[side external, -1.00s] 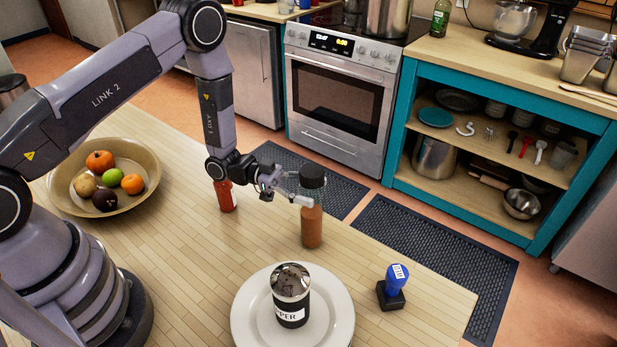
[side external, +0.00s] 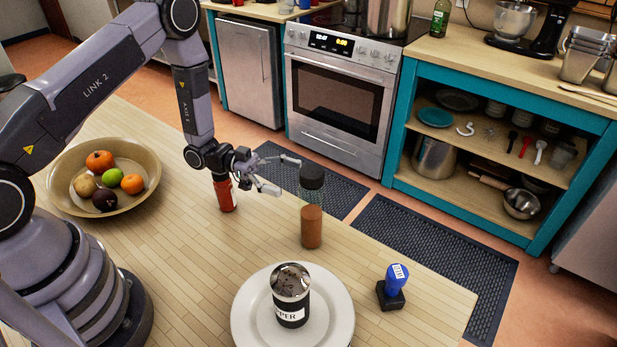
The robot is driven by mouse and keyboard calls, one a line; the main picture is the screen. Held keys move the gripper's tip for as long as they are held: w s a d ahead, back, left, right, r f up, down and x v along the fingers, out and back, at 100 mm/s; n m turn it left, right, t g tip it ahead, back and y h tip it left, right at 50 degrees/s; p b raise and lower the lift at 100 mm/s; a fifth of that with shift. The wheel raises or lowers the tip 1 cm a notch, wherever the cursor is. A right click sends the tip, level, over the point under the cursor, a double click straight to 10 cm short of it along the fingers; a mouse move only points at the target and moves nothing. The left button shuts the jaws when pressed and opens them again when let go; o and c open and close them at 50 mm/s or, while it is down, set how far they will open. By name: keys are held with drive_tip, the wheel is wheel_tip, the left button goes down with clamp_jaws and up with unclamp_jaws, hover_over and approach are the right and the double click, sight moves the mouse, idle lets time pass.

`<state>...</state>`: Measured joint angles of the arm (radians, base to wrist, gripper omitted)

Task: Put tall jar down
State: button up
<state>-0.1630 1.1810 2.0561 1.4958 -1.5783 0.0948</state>
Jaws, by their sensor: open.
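The tall jar (side external: 311,226) stands upright on the wooden table (side external: 190,285), near its far edge. It is clear glass with a black lid and is filled about halfway with a brown-orange spice. My gripper (side external: 280,175) is open and empty to the left of the jar, at the height of its upper part. Its fingers point toward the jar, and a gap shows between the fingertips and the glass.
A red bottle (side external: 226,195) stands below my wrist. A white plate (side external: 245,325) holds a pepper shaker (side external: 291,298) in front of the jar. A blue stamp (side external: 394,285) stands at right. A fruit bowl (side external: 65,197) is at left. Bare tabletop lies between bowl and plate.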

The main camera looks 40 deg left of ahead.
drive_tip(key=w+a+r+n+t+y, duration=0.1)
drive_tip(key=w+a+r+t+y, duration=0.15)
drive_tip(key=r, duration=0.35)
drive_tip(key=w+a+r+t+y, duration=0.1)
drive_tip(key=w+r+t+y, duration=0.1)
drive_tip(key=w+r+y, duration=0.3)
drive_tip(key=s+a+r+n+t+y, duration=0.25)
drive_tip(key=a+r+n+y, duration=0.25)
drive_tip(key=a+r+y, duration=0.45)
drive_tip(key=s+a+r+n+g+y, duration=0.25)
drive_tip(key=s+r+n, duration=0.4)
drive_tip(key=s, duration=0.75)
drive_tip(key=s+d+n+g+h, duration=0.2)
drive_tip(key=s+g, duration=0.1)
drive_tip(key=s, duration=1.1)
drive_tip(key=shift+s+d+f+n, duration=0.15)
drive_tip(key=shift+s+f+n, duration=0.05)
drive_tip(key=shift+s+n, duration=0.15)
